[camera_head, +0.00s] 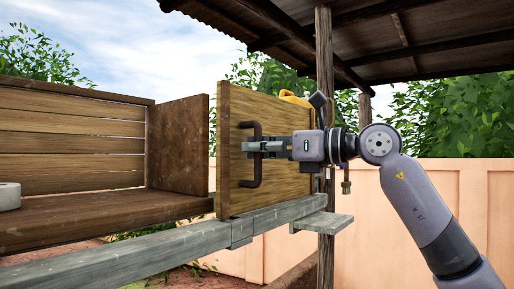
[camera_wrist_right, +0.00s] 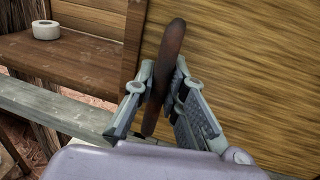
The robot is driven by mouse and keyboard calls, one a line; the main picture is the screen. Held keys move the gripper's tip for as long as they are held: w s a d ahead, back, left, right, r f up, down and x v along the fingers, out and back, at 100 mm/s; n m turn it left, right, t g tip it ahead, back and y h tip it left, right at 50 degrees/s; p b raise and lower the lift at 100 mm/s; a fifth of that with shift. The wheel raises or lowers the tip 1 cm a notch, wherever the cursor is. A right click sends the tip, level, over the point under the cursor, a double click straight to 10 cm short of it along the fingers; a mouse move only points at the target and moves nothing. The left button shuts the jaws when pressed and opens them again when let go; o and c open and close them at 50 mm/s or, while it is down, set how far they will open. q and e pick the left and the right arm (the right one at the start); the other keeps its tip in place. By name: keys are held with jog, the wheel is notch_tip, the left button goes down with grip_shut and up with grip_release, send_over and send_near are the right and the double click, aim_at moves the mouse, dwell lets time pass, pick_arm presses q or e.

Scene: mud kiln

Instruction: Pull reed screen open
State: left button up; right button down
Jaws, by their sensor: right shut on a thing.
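The reed screen (camera_head: 275,112) is an upright wooden panel with a dark brown handle (camera_head: 257,177) on its face. It stands at the right end of the wooden shelf, with a gap between it and the shelf's side wall. My right gripper (camera_head: 262,146) reaches in from the right and is shut on the handle. In the right wrist view the handle (camera_wrist_right: 163,75) runs upright between my two fingers (camera_wrist_right: 155,100), with the screen's grained face (camera_wrist_right: 240,75) to the right. My left gripper is in neither view.
A grey rail (camera_head: 165,245) runs along the front below the shelf (camera_head: 90,215). A white roll (camera_head: 9,196) sits on the shelf at the far left. A wooden post (camera_head: 325,80) stands behind the screen under a roof. A pinkish wall (camera_head: 450,185) lies beyond.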

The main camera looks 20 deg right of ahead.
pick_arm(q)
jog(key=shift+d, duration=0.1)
pick_arm(e)
jog(key=c, duration=1.6)
grip_release()
jog(key=shift+s+a, duration=0.1)
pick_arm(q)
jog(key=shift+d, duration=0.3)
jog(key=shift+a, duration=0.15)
pick_arm(e)
jog(key=v, duration=1.2)
